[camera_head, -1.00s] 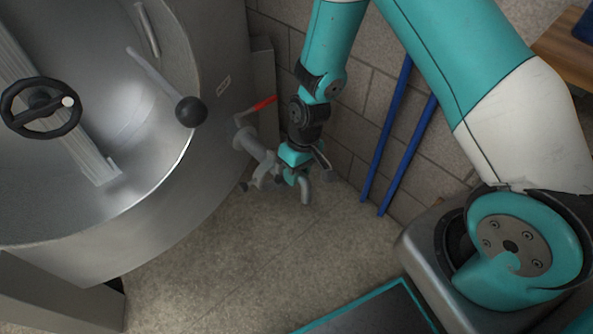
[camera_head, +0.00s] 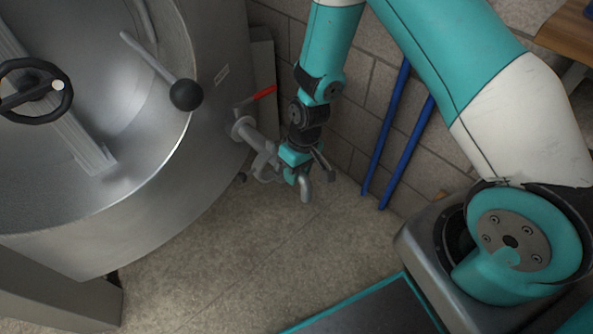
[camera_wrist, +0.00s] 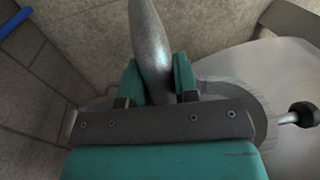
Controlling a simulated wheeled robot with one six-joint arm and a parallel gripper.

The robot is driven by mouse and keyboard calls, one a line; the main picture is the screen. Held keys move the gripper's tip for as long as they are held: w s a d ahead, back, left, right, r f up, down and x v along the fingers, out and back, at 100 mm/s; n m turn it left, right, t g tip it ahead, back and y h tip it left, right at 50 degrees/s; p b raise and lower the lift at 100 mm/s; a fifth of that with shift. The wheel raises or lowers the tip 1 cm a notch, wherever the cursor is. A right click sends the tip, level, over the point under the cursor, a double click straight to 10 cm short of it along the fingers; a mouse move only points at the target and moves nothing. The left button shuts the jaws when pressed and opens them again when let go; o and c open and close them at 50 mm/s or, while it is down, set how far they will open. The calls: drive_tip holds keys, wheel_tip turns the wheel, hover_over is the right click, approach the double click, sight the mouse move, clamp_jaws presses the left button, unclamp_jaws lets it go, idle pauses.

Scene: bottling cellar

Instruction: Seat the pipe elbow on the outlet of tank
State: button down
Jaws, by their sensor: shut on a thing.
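The tank (camera_head: 200,180) is a large steel vessel at the left of the head view. Its outlet (camera_head: 250,134) sticks out low on the side facing the wall, under a red valve lever (camera_head: 265,93). The grey metal pipe elbow (camera_head: 305,187) is between the jaws of my gripper (camera_head: 296,172), which is shut on it. In the wrist view the elbow (camera_wrist: 151,45) runs up from between the teal fingers (camera_wrist: 158,80). My gripper is at the outlet's outer end. Whether the elbow touches the outlet or stands slightly apart is hard to tell.
A block wall (camera_head: 345,110) stands close behind my gripper, with two blue poles (camera_head: 400,140) leaning on it. A black ball-ended handle (camera_head: 186,95) and a handwheel (camera_head: 35,92) are on the tank. The floor (camera_head: 230,260) in front is clear.

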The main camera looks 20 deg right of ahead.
drive_tip(key=shift+f, duration=0.5)
idle(0.3)
drive_tip(key=c, duration=0.8)
unclamp_jaws()
drive_tip(key=shift+r, duration=0.1)
drive_tip(key=d+r+p, duration=0.1)
drive_tip(key=r, duration=0.4)
drive_tip(key=d+r+p, duration=0.1)
drive_tip(key=r, duration=0.5)
drive_tip(key=w+d+r+p, duration=0.1)
drive_tip(key=r+p, duration=0.1)
drive_tip(key=r, duration=0.4)
drive_tip(key=shift+d, duration=0.1)
